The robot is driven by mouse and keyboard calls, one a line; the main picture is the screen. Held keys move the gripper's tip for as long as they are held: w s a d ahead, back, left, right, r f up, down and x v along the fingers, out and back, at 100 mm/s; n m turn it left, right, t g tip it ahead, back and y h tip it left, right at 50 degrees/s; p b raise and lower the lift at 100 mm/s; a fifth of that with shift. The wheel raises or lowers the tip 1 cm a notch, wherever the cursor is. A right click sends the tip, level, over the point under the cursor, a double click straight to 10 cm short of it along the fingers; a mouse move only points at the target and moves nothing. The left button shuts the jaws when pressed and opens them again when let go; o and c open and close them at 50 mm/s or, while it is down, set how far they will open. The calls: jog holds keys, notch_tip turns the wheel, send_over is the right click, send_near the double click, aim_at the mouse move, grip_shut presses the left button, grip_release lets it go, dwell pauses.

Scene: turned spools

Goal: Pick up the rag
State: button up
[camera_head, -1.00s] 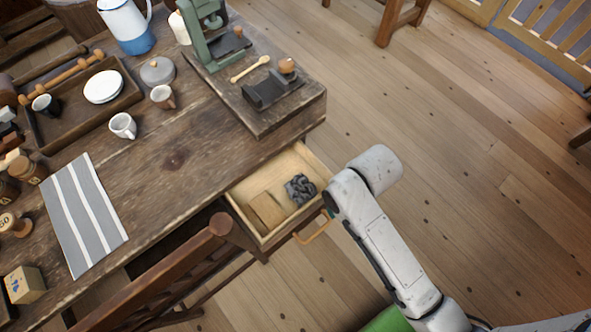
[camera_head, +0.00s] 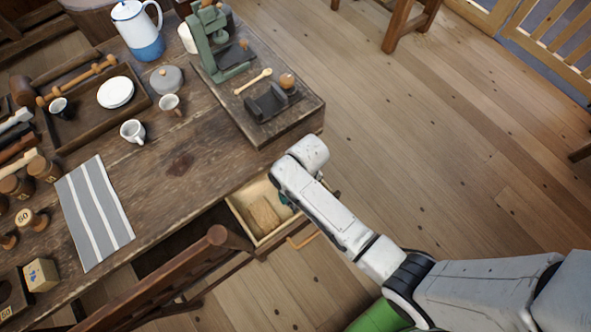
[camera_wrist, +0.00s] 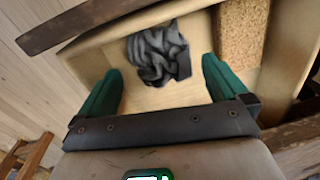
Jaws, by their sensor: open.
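The rag is a crumpled dark grey cloth (camera_wrist: 158,52) lying on the floor of the open drawer in the wrist view. In the head view my arm hides it. The drawer (camera_head: 238,218) is pale wood, pulled out from under the table. My gripper (camera_wrist: 160,82) has green fingers spread apart, with the rag ahead of and between them and nothing held. In the head view the gripper is mostly hidden behind my arm, over the drawer's right part.
A brown cork-like block (camera_wrist: 242,32) lies in the drawer beside the rag; it also shows in the head view (camera_head: 264,214). A dark chair (camera_head: 195,270) stands close to the drawer's left. The table (camera_head: 150,200) carries a striped cloth (camera_head: 95,212), cups and tools.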

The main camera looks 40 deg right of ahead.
jog(key=shift+a+f, duration=0.15)
jog(key=shift+f, duration=1)
jog(key=shift+a+f, duration=0.1)
jog(key=shift+f, duration=1)
jog(key=shift+c, duration=0.4)
jog(key=c, duration=0.7)
jog(key=shift+r, duration=0.15)
notch_tip(320, 180, up, 10)
jog(key=shift+p, duration=0.3)
